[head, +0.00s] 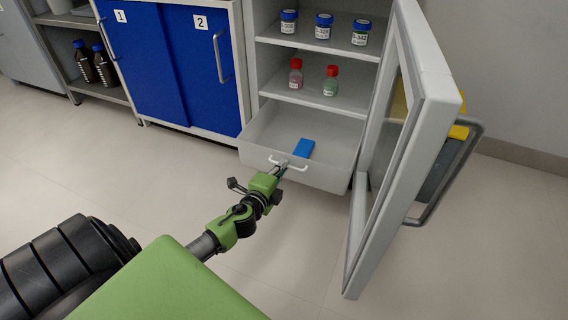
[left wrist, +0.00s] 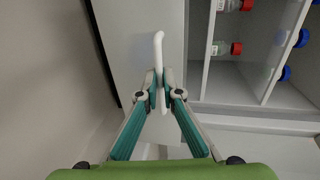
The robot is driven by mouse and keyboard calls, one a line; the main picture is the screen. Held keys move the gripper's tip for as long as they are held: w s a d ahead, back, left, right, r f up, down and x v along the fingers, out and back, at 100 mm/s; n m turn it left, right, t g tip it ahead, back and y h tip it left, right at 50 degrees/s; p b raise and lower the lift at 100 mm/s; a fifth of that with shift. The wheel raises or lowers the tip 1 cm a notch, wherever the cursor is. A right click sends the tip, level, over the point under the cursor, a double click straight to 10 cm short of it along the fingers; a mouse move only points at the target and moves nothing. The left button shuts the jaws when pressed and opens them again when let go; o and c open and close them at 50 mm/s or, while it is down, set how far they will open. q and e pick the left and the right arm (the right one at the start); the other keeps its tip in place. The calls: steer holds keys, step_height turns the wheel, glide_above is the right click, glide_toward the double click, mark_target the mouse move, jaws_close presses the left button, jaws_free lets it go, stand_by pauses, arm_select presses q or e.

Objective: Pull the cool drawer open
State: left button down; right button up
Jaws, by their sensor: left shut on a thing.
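The cool drawer (head: 325,180) is the pale drawer at the bottom of the open fridge. It stands pulled out, and a blue block (head: 304,148) lies inside it. Its white handle (head: 290,164) is on the front face and also shows in the left wrist view (left wrist: 158,50). My left gripper (head: 281,170) is at this handle. In the left wrist view its teal fingers (left wrist: 159,92) are shut on the handle bar. My right gripper is in neither view.
The fridge door (head: 428,100) stands open to the right of the drawer. Bottles with red caps (head: 296,75) and jars with blue lids (head: 323,27) stand on the shelves above. A blue cabinet (head: 170,60) is at the left. The floor (head: 100,170) in front is clear.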

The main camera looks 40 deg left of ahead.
arm_select(q)
steer(key=shift+s, duration=0.1)
stand_by(0.3)
steer(key=c, duration=2.2)
jaws_free()
steer(key=v, duration=1.2)
